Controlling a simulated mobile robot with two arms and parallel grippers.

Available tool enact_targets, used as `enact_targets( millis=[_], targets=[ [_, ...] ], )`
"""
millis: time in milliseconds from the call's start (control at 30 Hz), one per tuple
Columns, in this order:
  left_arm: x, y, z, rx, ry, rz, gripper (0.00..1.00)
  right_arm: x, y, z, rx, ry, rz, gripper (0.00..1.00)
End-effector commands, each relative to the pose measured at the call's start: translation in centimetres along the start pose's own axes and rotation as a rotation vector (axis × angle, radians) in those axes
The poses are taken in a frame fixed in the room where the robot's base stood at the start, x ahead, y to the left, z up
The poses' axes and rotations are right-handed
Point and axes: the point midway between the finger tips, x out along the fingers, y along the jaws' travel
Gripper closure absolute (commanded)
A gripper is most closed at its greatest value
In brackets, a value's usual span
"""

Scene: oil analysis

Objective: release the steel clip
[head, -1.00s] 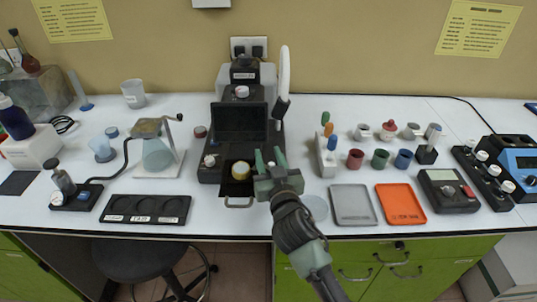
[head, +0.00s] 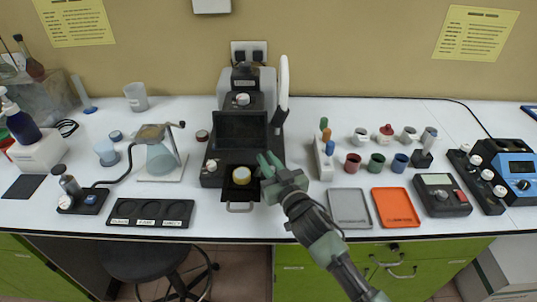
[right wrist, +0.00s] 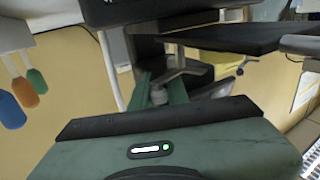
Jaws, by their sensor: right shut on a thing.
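My right gripper (head: 267,166) is at the right edge of the open black drawer (head: 226,194) of the dark instrument, its fingers leaning to the left. In the right wrist view its two green fingers (right wrist: 159,92) are closed around a small grey metal piece (right wrist: 158,96), which looks like the steel clip. A grey arm joins it just above. In the head view the clip is hidden by the fingers. My left gripper is not in view.
The instrument's dark screen (head: 240,128) stands behind the drawer. A white rack with coloured-handled tools (head: 325,160) stands close to the right of my gripper. A grey tray (head: 349,208) and an orange tray (head: 396,208) lie further right. A black three-well holder (head: 149,213) lies left.

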Motion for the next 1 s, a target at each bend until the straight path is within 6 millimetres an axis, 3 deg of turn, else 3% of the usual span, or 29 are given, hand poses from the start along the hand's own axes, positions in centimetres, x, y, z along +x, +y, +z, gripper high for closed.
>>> enact_targets(
  millis=[333,367,400,433,767,1000],
  targets=[
    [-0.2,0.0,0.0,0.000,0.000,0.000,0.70,0.0,0.1,-0.1,0.001,0.003,-0.015,1.00],
    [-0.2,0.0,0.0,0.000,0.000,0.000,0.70,0.0,0.1,-0.1,0.001,0.004,-0.015,0.79],
    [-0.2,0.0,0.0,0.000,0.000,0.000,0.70,0.0,0.1,-0.1,0.001,0.003,-0.015,0.68],
    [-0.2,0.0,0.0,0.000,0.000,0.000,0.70,0.0,0.1,-0.1,0.001,0.003,-0.015,0.64],
    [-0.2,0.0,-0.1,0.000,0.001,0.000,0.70,-0.1,0.1,0.0,0.001,0.002,-0.014,0.64],
    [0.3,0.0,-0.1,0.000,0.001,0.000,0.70,-3.3,0.2,0.2,0.001,0.001,-0.014,0.64]
  ],
)
